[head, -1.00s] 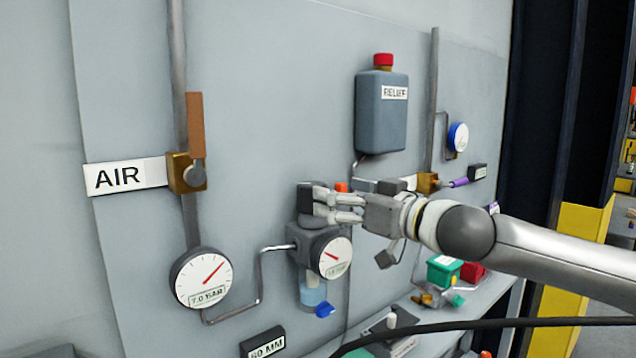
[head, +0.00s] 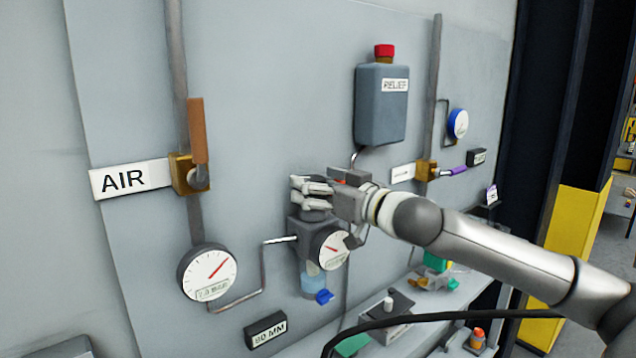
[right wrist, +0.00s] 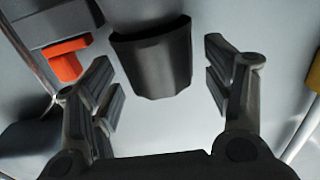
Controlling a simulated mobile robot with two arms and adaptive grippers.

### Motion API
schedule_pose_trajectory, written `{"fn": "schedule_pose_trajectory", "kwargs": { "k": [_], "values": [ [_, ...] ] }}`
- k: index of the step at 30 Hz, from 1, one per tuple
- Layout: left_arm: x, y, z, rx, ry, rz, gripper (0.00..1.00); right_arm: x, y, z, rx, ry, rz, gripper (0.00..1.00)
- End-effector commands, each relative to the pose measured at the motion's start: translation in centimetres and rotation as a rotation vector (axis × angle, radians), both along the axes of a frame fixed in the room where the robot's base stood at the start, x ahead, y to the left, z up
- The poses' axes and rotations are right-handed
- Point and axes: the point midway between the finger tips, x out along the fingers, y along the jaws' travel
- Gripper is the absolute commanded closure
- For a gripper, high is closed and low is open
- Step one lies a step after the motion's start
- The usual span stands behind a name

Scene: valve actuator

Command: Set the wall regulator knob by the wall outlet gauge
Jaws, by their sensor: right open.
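The regulator (head: 305,232) is a dark grey block on the wall panel, with a clear bowl (head: 313,284) below it. Its dark knob (head: 316,215) is on top, mostly hidden behind my right gripper (head: 312,190). In the right wrist view the dark knob (right wrist: 155,62) lies between the spread fingers of my right gripper (right wrist: 167,85), with gaps on both sides. My left gripper is not in view.
A larger gauge (head: 208,272) hangs left on the air pipe, below a brown valve lever (head: 197,130). A grey RELIEF bottle (head: 381,105) is above my right arm. An orange part (right wrist: 67,60) sits close to the left finger. A black cable (head: 430,324) crosses the lower front.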

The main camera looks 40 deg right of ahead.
Motion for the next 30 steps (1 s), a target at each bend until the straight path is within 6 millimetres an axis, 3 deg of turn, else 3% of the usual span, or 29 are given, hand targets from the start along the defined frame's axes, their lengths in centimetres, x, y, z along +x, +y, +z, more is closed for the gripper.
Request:
{"fn": "schedule_pose_trajectory", "kwargs": {
  "k": [4,15,30],
  "values": [
    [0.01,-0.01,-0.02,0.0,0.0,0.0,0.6,-0.01,-0.01,0.0,0.0,0.0,0.0,0.27],
    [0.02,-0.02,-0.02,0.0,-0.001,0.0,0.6,-0.03,-0.01,0.03,0.0,-0.001,0.0,0.72],
    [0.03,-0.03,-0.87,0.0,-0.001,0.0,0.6,-0.03,0.37,-0.05,0.003,-0.004,-0.101,0.72]
  ]
}}
